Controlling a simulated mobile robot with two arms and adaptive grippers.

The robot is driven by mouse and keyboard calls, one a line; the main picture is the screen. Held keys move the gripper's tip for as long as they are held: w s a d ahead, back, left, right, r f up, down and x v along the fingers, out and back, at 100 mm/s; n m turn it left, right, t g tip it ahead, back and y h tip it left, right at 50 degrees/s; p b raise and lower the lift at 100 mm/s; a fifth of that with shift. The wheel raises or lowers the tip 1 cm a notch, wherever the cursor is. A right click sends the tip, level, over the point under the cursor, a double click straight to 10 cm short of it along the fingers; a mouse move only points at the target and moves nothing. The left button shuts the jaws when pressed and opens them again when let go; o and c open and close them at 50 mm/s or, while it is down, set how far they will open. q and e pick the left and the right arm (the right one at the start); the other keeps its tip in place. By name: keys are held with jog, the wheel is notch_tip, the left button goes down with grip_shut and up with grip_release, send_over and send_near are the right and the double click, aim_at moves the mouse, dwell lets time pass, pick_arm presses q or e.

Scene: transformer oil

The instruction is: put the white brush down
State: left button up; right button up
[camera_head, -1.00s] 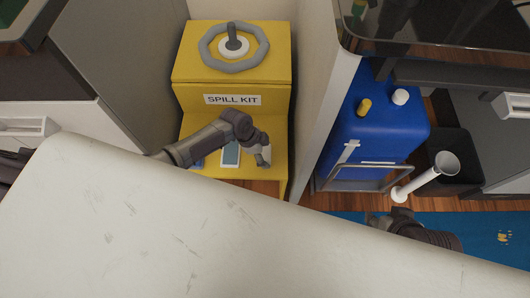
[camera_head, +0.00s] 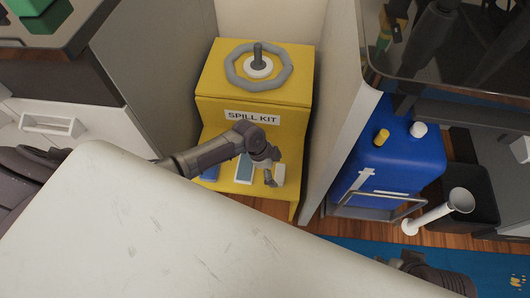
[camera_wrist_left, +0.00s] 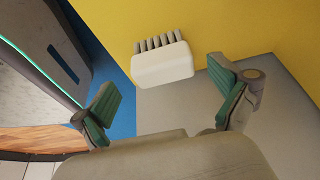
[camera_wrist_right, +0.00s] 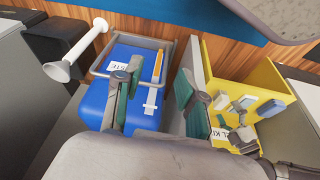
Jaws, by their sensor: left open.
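The white brush (camera_wrist_left: 162,66) has a white block body and a row of grey bristles. In the left wrist view it lies ahead of my left gripper (camera_wrist_left: 168,100), whose green-padded fingers are wide apart with clear gaps to the brush on both sides. In the head view my left gripper (camera_head: 270,168) is over the lower yellow shelf of the spill kit (camera_head: 222,140), close to a small white block that looks like the brush (camera_head: 279,172). My right gripper (camera_wrist_right: 158,100) is open and empty, with the blue container behind its fingers; it is partly hidden in the head view.
A blue item (camera_head: 210,173) and a pale teal-and-white item (camera_head: 244,167) lie on the shelf left of the brush. A blue container (camera_head: 385,155), a white funnel tube (camera_head: 436,212) and a black bin (camera_head: 478,195) stand to the right. A grey partition separates them from the spill kit.

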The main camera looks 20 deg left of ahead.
pick_arm(q)
jog(key=p+v, duration=0.3)
jog(key=v, duration=0.7)
jog(key=s+d+n+t, duration=0.1)
jog(key=s+d+n, duration=0.4)
jog(key=s, duration=0.3)
jog(key=s+a+r+n+y, duration=0.1)
jog(key=s+a+n+y, duration=0.3)
jog(key=s+a+n, duration=0.3)
jog(key=shift+s+r+n+t, duration=0.35)
jog(key=shift+s+n+t, duration=0.05)
jog(key=shift+s, duration=0.2)
pick_arm(e)
jog(key=x, duration=0.7)
jog(key=shift+s+g, duration=0.2)
jog(key=shift+g, duration=0.1)
jog(key=shift+a+f, duration=0.1)
jog(key=shift+a, duration=0.05)
